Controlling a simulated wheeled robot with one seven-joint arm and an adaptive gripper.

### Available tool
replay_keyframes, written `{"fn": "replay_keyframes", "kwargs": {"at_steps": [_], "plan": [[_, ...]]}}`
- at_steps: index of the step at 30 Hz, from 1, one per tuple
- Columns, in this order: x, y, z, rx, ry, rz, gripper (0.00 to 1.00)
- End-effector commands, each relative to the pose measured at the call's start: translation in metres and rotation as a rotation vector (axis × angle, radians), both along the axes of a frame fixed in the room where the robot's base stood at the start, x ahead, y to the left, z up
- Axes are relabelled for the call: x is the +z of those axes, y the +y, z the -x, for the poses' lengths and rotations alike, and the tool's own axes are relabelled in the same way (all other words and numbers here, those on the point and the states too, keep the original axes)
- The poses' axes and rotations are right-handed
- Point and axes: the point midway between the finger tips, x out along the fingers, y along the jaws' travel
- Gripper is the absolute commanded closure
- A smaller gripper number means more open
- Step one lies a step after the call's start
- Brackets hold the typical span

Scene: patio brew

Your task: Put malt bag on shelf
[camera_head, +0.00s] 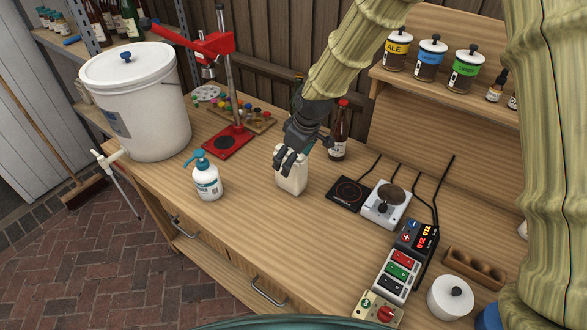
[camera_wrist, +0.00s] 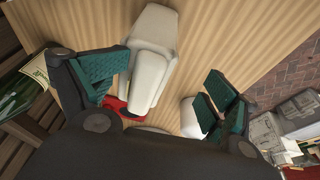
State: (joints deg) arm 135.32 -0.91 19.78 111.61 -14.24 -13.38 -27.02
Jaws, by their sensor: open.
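A small off-white bag (camera_head: 291,178), which looks like the malt bag, stands upright on the wooden bench. My gripper (camera_head: 292,158) is right above it, fingers pointing down at its top and hiding part of it. In the wrist view the pale bag (camera_wrist: 157,42) lies between the two teal-padded fingers (camera_wrist: 163,93), which are spread apart. I cannot tell whether either finger touches it. A wooden shelf (camera_head: 455,97) with jars stands at the back right. Another shelf (camera_head: 62,45) with bottles is at the back left.
A brown bottle (camera_head: 339,135) stands close behind my gripper. A pump bottle (camera_head: 206,180) and a red bottle capper (camera_head: 230,140) are to the left, with a white bucket (camera_head: 137,105) beyond. A hot plate (camera_head: 350,193) and scale (camera_head: 386,205) are to the right. The front middle bench is clear.

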Motion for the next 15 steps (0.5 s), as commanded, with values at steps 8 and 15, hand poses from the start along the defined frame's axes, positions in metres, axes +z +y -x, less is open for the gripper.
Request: {"fn": "replay_keyframes", "kwargs": {"at_steps": [8,15], "plan": [[-0.026,0.006,0.0,0.002,0.008,0.0,0.23],[-0.021,0.005,0.015,0.001,-0.006,0.001,0.23]]}}
